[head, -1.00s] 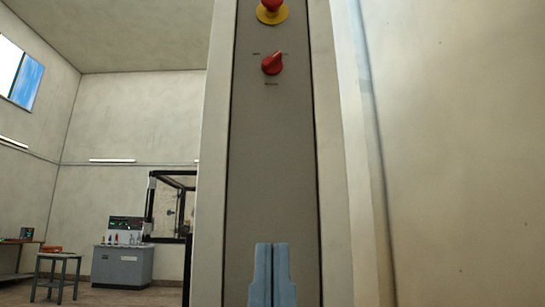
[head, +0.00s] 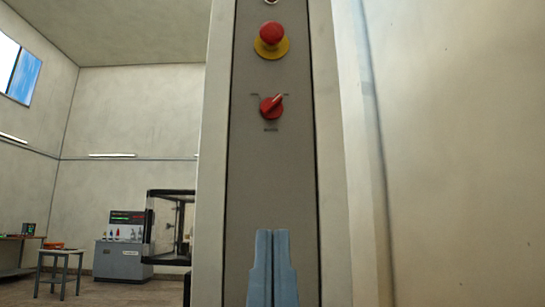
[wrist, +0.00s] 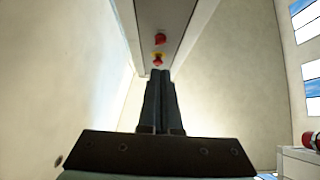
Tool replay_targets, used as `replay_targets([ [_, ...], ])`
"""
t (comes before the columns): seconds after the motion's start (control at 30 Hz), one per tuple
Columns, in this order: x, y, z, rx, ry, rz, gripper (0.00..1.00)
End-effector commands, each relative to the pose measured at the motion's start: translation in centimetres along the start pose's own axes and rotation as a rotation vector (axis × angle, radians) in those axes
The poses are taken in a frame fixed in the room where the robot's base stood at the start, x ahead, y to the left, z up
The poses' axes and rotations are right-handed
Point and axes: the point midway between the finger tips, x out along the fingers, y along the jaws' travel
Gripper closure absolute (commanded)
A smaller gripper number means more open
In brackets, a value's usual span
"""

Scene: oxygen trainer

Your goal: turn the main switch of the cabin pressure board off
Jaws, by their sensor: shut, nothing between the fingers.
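The board is a tall, narrow grey panel (head: 270,180) in a pale frame, upright in the middle of the head view. A red rotary switch (head: 271,106) sits on it, its handle tilted toward the upper right, with small unreadable marks around it. It also shows in the wrist view (wrist: 160,38). A red mushroom button on a yellow base (head: 271,38) is above the switch in the head view. It shows nearer the fingers in the wrist view (wrist: 157,60). My gripper (head: 271,232) is shut and empty, below the switch in the head view and apart from it.
A plain wall stands close on the right of the head view. At the far left are a stool (head: 60,268), a grey console (head: 123,261) and a black-framed box (head: 168,228). Part of a ring-shaped fitting (head: 271,2) shows at the panel's top.

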Motion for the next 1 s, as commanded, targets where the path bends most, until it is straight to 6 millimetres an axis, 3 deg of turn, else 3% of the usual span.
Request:
replay_targets([
  [0.03,0.0,0.0,0.0,0.000,0.000,0.000,0.91],
  [0.2,1.4,0.0,-0.6,0.021,-0.024,0.000,0.60],
  [0.23,1.8,0.0,-0.8,0.030,-0.033,0.001,0.58],
  [0.5,5.9,0.0,-1.9,0.143,-0.147,0.012,0.58],
  [1.0,11.1,0.0,-4.0,0.354,-0.362,0.067,0.58],
])
